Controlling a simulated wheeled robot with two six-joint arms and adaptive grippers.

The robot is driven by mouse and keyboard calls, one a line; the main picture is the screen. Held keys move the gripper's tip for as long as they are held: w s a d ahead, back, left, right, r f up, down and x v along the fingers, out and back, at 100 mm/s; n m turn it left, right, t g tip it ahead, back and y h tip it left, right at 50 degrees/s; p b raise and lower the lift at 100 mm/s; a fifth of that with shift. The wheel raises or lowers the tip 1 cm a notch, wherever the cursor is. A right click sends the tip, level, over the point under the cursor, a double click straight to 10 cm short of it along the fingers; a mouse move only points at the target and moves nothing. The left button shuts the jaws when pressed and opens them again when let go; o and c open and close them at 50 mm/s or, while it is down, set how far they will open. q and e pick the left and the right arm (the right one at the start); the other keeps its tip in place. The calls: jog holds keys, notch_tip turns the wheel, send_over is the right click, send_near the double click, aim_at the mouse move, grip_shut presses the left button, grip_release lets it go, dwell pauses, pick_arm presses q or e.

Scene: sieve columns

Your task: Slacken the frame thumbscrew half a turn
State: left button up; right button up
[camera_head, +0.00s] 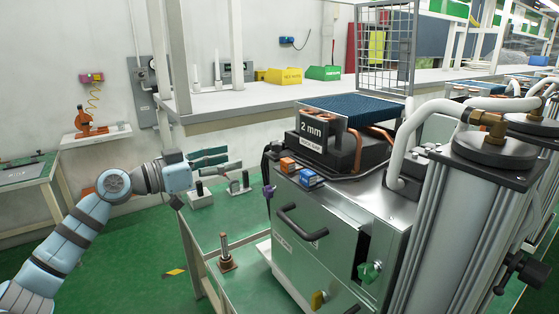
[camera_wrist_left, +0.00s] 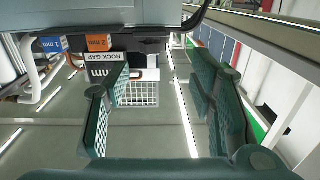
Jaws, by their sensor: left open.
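My left gripper (camera_head: 216,160) is in the air left of the metal sieve cabinet (camera_head: 345,225). Its fingers are apart with nothing between them, as the left wrist view (camera_wrist_left: 165,112) also shows. A green knob (camera_head: 371,271) sits on the cabinet's front, lower right. A yellow knob (camera_head: 318,300) is lower down, and a small purple knob (camera_head: 269,190) is at the left upper edge. I cannot tell which is the frame thumbscrew. The gripper touches none of them. My right gripper is not seen.
A grey column (camera_head: 465,225) with a white hose (camera_head: 400,140) stands right of the cabinet. Orange and blue blocks (camera_head: 310,178) sit on its top edge. An upright metal post (camera_head: 225,250) stands on the green bench. Floor (camera_head: 130,260) around my left arm is clear.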

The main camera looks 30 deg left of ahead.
aim_at(277, 142)
pick_arm(q)
jog(key=p+x, duration=0.2)
jog(key=x, duration=0.2)
jog(key=d+r+p+x, duration=0.1)
jog(key=p+x, duration=0.1)
jog(key=x, duration=0.2)
jog(key=r+p+x, duration=0.1)
jog(key=p+x, duration=0.1)
jog(key=x, duration=0.2)
jog(key=shift+d, duration=0.4)
jog(key=shift+w+d, duration=0.2)
jog(key=shift+w, duration=0.05)
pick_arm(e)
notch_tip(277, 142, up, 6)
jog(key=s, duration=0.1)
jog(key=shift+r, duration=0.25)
pick_arm(q)
jog(key=shift+w+a+f, duration=0.1)
jog(key=shift+c, duration=0.4)
